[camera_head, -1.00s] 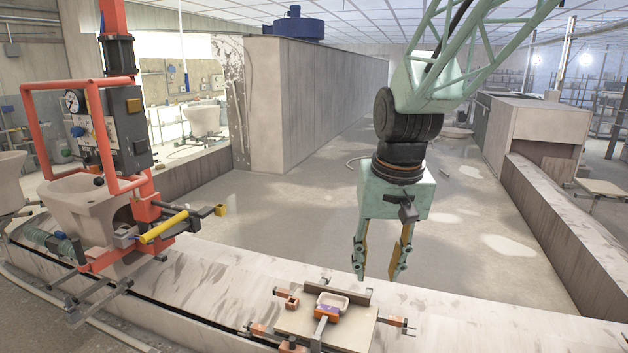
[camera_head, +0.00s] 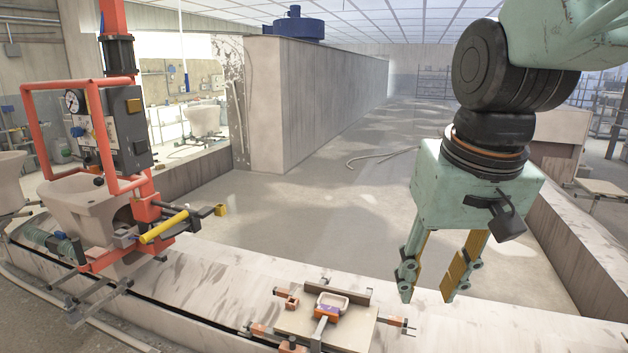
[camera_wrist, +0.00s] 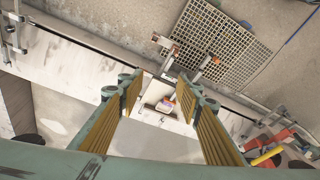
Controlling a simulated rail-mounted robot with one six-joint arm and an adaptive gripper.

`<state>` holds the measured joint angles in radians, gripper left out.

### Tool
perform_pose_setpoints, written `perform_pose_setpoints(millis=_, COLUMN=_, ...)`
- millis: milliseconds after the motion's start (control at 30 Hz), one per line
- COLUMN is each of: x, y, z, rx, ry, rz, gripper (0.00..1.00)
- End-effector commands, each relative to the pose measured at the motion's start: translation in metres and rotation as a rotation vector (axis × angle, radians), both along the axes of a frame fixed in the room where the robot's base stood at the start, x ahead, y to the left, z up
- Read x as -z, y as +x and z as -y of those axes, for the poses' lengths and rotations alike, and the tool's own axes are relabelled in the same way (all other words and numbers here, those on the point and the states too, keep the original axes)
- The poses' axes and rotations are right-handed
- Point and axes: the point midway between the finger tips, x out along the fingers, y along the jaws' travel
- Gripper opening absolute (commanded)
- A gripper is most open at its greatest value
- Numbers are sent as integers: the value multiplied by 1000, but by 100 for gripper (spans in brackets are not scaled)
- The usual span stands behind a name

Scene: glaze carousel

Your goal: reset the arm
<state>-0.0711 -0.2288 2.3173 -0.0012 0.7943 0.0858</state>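My gripper (camera_head: 427,290) hangs from the arm at the right of the head view, fingers pointing down. The fingers are apart with nothing between them, so it is open and empty. It is above and to the right of the clamp fixture board (camera_head: 290,321) on the ledge. In the wrist view the two yellow-padded fingers of my gripper (camera_wrist: 162,95) stand apart, with the fixture seen below between them. A small pale dish (camera_head: 333,301) with a purple and orange part sits on the fixture; the dish also shows in the wrist view (camera_wrist: 163,106).
A red lifting frame (camera_head: 95,130) holding a pale ceramic toilet bowl (camera_head: 75,205) stands at the left. The long pale ledge (camera_head: 215,275) runs across the front. A floor grating (camera_wrist: 222,45) lies beyond the fixture in the wrist view. The floor behind the ledge is mostly open.

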Motion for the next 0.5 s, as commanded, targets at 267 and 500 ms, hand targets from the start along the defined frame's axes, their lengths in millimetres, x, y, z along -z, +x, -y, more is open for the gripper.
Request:
perform_pose_setpoints(millis=267, x=-11, y=-44, z=10, rx=-1, ry=-4, rz=24, gripper=32)
perform_pose_setpoints(millis=500, x=-16, y=-81, z=17, rx=-4, ry=-9, rz=43, gripper=32)
